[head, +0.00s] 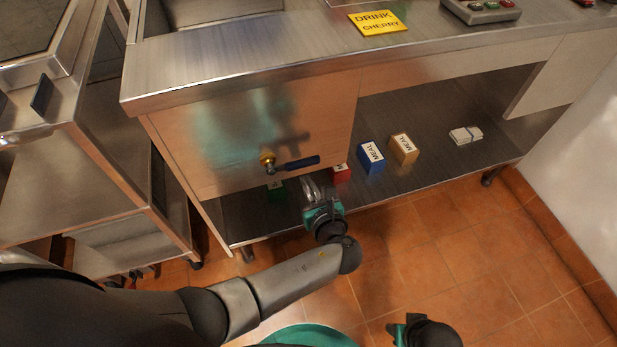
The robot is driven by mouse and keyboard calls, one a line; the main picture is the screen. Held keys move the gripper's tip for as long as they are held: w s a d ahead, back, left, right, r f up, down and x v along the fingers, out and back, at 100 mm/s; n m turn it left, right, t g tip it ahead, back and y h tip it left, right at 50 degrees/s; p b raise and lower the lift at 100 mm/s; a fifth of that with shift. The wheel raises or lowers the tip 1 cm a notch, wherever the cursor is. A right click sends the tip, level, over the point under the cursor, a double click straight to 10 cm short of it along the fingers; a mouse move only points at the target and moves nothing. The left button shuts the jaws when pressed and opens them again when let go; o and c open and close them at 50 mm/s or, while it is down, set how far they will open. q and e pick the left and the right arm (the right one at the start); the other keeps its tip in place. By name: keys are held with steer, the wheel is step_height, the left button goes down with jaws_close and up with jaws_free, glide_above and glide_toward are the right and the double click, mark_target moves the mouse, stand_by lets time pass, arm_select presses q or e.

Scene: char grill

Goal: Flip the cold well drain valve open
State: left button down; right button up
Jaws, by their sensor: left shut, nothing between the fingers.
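The drain valve shows on the front panel of the steel counter. It has a brass body (267,160) and a blue lever handle (298,163) that points to the right, roughly level. My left gripper (308,184) is just below the lever, with its fingers pointing up towards it. The fingers are shut and hold nothing. I cannot tell whether they touch the lever. My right gripper (398,333) is low at the bottom edge, far from the valve, and only partly in view, so its fingers cannot be judged.
On the lower shelf (430,165) are a green box (276,190), a red box (341,173), a blue box (371,157), a tan box (404,149) and a white stack (466,135). A yellow sign (378,22) lies on the countertop. Another steel unit (90,170) stands left.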

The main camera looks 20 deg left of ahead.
mark_target(293, 163)
arm_select(q)
steer(key=shift+s+r+p, duration=0.1)
steer(key=shift+r+p, duration=0.2)
steer(key=shift+r, duration=1.45)
arm_select(e)
steer(key=shift+s+d+f, duration=0.2)
steer(key=shift+s+f, duration=0.1)
steer(key=shift+f, duration=0.35)
